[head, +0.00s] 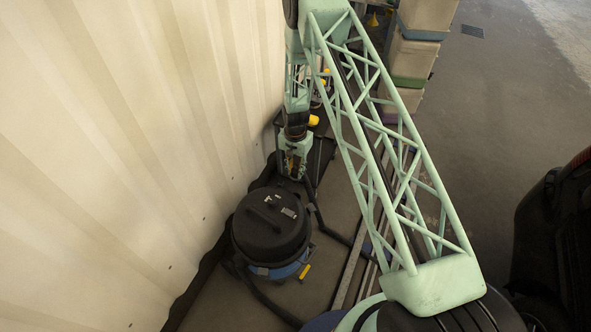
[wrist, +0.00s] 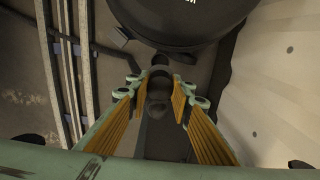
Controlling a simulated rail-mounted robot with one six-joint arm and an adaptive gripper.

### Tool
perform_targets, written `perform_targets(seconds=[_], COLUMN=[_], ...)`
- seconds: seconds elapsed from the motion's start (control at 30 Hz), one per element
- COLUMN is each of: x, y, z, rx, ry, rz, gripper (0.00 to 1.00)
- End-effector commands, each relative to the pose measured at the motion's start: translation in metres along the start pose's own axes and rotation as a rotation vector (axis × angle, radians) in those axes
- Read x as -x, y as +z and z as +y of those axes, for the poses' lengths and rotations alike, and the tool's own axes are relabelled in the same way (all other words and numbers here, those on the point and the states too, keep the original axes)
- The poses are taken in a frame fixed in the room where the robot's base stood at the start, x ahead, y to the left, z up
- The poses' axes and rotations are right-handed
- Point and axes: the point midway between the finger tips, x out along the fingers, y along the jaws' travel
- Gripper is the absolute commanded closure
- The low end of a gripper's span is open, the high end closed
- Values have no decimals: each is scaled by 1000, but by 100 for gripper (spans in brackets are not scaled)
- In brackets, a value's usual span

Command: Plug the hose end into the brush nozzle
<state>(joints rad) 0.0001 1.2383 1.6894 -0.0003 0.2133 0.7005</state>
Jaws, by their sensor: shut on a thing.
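My gripper (head: 292,168) points down just behind the vacuum in the head view. In the wrist view my gripper (wrist: 160,84) has its two orange-padded fingers closed around a dark, round hose end (wrist: 157,88). The hose end sits between the fingertips, and its lower part is in shadow. In the head view the fingers and my arm hide the hose end. A black hose (head: 316,207) runs from near my gripper down past the vacuum's right side. I cannot make out the brush nozzle in either view.
A vacuum with a black lid (head: 271,222) and a blue band stands close in front of my gripper; its lid also shows in the wrist view (wrist: 185,20). A corrugated wall (head: 130,130) is close on the left. Metal rails (head: 350,272) run on the right. Stacked boxes (head: 413,62) stand behind.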

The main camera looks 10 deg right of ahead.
Motion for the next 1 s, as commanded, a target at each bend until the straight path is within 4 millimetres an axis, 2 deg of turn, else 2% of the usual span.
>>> perform_targets(seconds=[0.03,0.2,1.0], x=[13,48,205], y=[0,3,36], z=[0,2,30], rx=[19,91,426], ry=[-1,-1,-1], rz=[2,1,2], gripper=[88,88,88])
